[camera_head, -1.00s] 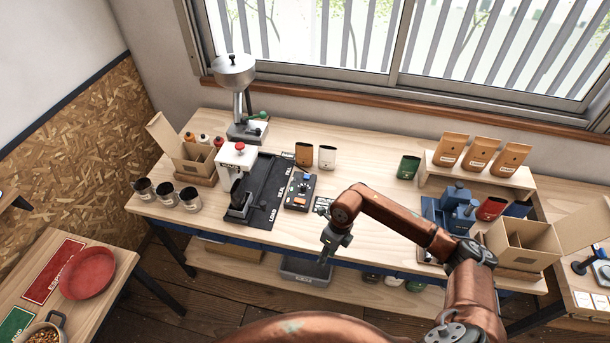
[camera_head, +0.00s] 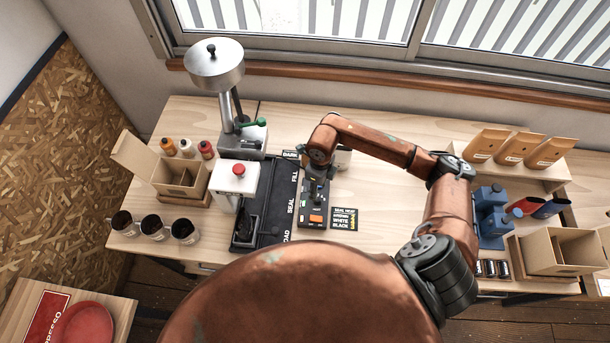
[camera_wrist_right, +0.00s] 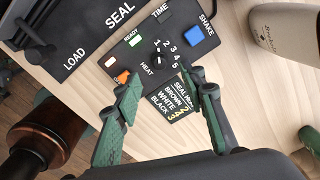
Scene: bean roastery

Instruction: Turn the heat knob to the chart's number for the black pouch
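The black control box (camera_head: 314,212) stands on the table right of the black mat. In the right wrist view its round black heat knob (camera_wrist_right: 158,60) sits beside the numbers 1 to 5; its pointer is too small to read surely. The seal heat chart (camera_wrist_right: 172,97) lists brown, white and black; black appears to read 3. The chart also shows in the head view (camera_head: 344,219). My right gripper (camera_wrist_right: 160,84) is open and empty, its green fingers spread above the box's knob side. In the head view this gripper (camera_head: 317,186) hides the knob. I cannot clearly identify the black pouch.
The sealer with a red button (camera_head: 239,170) and the mat (camera_head: 281,205) lie left of the box. A blue switch (camera_wrist_right: 201,36) and an orange one (camera_wrist_right: 122,76) flank the knob.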

